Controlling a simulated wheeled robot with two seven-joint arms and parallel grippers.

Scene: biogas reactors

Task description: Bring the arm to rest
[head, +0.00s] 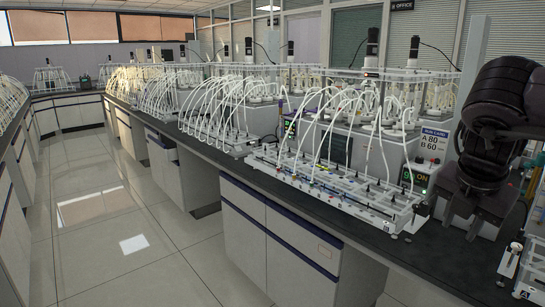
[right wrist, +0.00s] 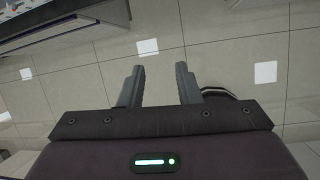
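My right arm (head: 500,110) comes in at the right edge of the head view, dark and bent downward. Its gripper (head: 462,222) hangs in front of the bench's right part in that view. In the right wrist view the two fingers of the right gripper (right wrist: 159,76) stand apart with nothing between them. Bare floor tiles show beyond them. My left arm and left gripper are in neither view.
A long dark bench (head: 405,252) runs from the right front to the far left. It bears a white reactor rack (head: 345,200) with looping tubes and more racks behind. A sign (head: 433,145) reads "A 80, B 60". The tiled floor (head: 120,235) at left is clear.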

